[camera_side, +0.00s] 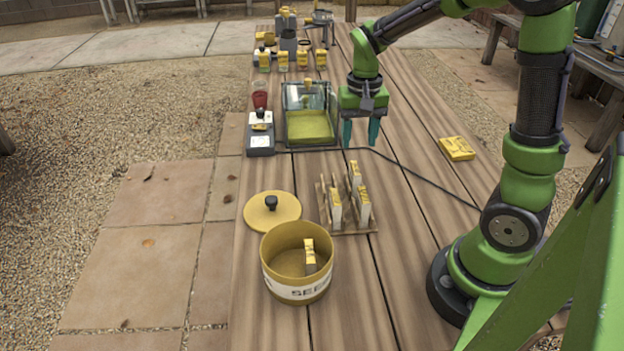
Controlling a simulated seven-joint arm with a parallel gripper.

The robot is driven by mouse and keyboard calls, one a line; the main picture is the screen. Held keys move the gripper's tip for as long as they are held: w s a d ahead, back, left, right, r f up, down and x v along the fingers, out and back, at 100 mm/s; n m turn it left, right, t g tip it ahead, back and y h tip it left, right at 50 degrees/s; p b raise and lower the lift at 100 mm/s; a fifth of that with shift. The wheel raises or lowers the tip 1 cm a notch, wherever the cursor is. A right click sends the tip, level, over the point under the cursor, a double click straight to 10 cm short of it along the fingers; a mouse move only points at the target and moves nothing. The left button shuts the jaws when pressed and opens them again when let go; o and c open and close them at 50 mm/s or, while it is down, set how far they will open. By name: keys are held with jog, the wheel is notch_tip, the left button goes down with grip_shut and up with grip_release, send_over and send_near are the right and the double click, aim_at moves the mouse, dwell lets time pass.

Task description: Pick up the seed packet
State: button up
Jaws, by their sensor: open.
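Several yellow-and-white packets are in view, and I cannot tell which one the task means. Upright packets (363,204) stand in a slotted wooden rack (348,232) in the middle of the table. Another packet (310,257) stands inside a round yellow tin (296,290) marked "SEE", its remaining letters hidden. A yellow packet or stack (457,148) lies flat at the right. Small packets (303,59) stand in a row at the back. My gripper (360,138) is open and empty, its teal fingers pointing down above the table, beyond the rack and right of the glass box.
The tin's yellow lid (271,211) lies beside it. A glass-walled box (310,143) with a green-yellow floor stands behind the rack. A scale-like device (260,143) and a red cup (260,98) are left of it. A dark cable (420,177) crosses the table.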

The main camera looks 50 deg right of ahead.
aim_at(355, 168)
notch_tip(355, 168, down, 4)
jog(key=shift+f, duration=0.2)
jog(key=f, duration=0.5)
jog(key=shift+s+a+f, duration=0.1)
jog(key=shift+a, duration=0.15)
grip_shut()
